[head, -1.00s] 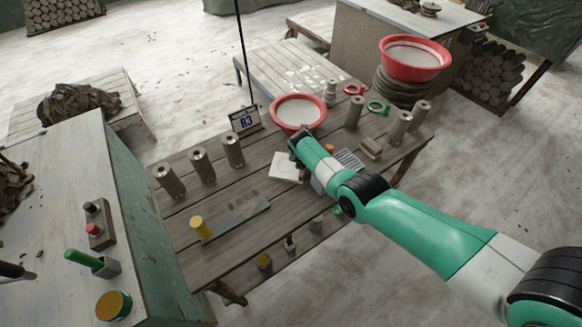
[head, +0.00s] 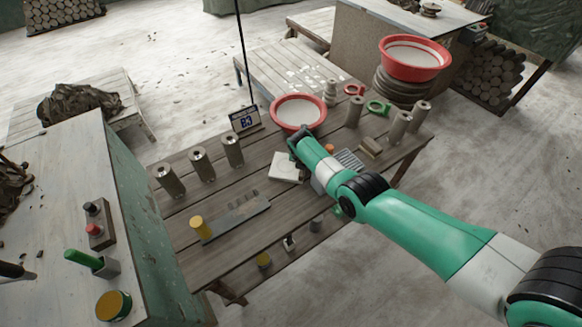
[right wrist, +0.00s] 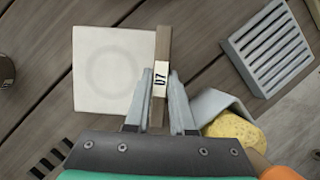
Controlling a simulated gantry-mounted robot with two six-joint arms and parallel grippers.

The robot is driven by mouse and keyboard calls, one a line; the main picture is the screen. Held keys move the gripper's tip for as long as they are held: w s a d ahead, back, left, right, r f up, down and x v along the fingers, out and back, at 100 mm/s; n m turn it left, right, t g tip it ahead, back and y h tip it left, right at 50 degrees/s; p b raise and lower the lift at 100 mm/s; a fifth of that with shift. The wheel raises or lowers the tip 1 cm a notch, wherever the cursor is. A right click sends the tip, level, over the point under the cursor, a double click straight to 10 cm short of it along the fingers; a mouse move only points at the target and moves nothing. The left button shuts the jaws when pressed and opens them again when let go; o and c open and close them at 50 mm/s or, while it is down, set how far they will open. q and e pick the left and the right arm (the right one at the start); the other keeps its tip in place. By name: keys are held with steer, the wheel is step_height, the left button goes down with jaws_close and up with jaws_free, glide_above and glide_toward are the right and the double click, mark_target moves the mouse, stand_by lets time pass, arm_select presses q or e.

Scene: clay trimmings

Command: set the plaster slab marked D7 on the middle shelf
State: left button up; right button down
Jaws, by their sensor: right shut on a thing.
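My right gripper (right wrist: 161,78) is shut on a narrow brown edge piece with a white tag (right wrist: 160,80) reading D7. The tagged piece is the plaster slab marked D7, seen nearly edge-on between the fingers. A flat white square (right wrist: 112,70) with a faint ring lies just left of it; I cannot tell whether the two are joined. The white square also shows on the plank table (head: 287,167) in the head view. There my right arm (head: 325,165) reaches over the table and hides the gripper. My left gripper is out of view. I cannot make out the middle shelf.
A slotted grey grate (right wrist: 267,43) and a yellow sponge (right wrist: 234,131) by a grey holder lie right of the gripper. A red basin (head: 298,112) stands behind. Several grey cylinders (head: 233,150) stand around, and a grey strip (head: 235,218) lies in front.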

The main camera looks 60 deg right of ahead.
stand_by(0.4)
step_height(320, 180, up, 11)
steer(key=p, duration=1)
steer(key=shift+f, duration=0.2)
steer(key=shift+r+p, duration=0.1)
steer(key=shift+p, duration=0.2)
